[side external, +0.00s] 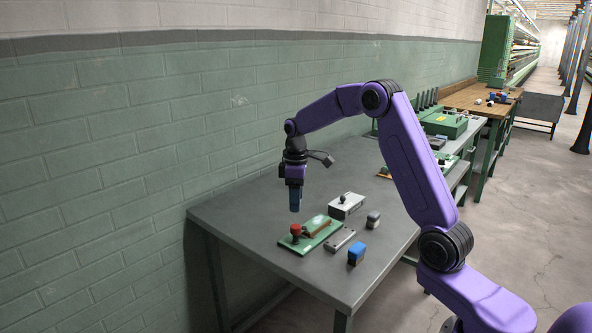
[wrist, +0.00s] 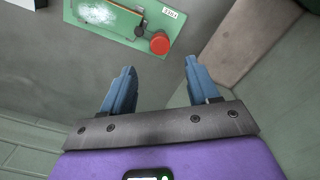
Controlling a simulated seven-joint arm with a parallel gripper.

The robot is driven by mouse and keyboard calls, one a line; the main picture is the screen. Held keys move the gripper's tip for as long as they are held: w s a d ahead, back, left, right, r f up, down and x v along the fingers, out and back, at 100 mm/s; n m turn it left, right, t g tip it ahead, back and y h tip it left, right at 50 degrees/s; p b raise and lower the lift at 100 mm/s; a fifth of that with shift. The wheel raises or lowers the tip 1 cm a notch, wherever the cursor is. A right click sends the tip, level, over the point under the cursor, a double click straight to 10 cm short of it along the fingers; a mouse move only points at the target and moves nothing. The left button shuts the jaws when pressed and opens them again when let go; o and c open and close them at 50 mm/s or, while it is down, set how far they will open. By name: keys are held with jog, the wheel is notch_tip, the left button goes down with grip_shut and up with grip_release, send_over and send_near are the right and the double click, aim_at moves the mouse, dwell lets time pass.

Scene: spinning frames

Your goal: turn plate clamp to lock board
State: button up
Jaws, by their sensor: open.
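A green base plate (side external: 322,239) lies on the grey table and carries a red knob (side external: 296,231) at its near left end and a brown strip (side external: 317,228). In the wrist view the green base (wrist: 125,28) is at the top, with the red knob (wrist: 160,43) on its corner beside a small dark round piece (wrist: 139,31) and a pale shiny plate (wrist: 103,13). I cannot tell which part is the clamp. My gripper (side external: 295,208) hangs above the base plate, pointing down. Its blue fingers (wrist: 160,68) are apart and empty, clear of the knob.
A white box with a dark knob (side external: 346,205), a grey block (side external: 341,239), a small grey-black block (side external: 373,219) and a blue block (side external: 356,254) stand close by. A green brick wall (side external: 120,170) runs behind the table (side external: 245,215). The table's left end is bare.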

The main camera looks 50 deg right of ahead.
notch_tip(320, 180, up, 9)
dwell(0.3)
dwell(0.4)
jog(key=s+a+f+n, duration=0.1)
jog(key=s+a+n, duration=0.2)
jog(key=s+a, duration=1.25)
jog(key=s+a+f+n, duration=0.1)
jog(key=s+f, duration=0.1)
jog(key=s, duration=0.9)
jog(key=s+a+f+n, duration=0.1)
jog(key=s+f, duration=0.2)
jog(key=s, duration=0.8)
jog(key=shift+f+n, duration=0.3)
jog(key=shift+f, duration=0.05)
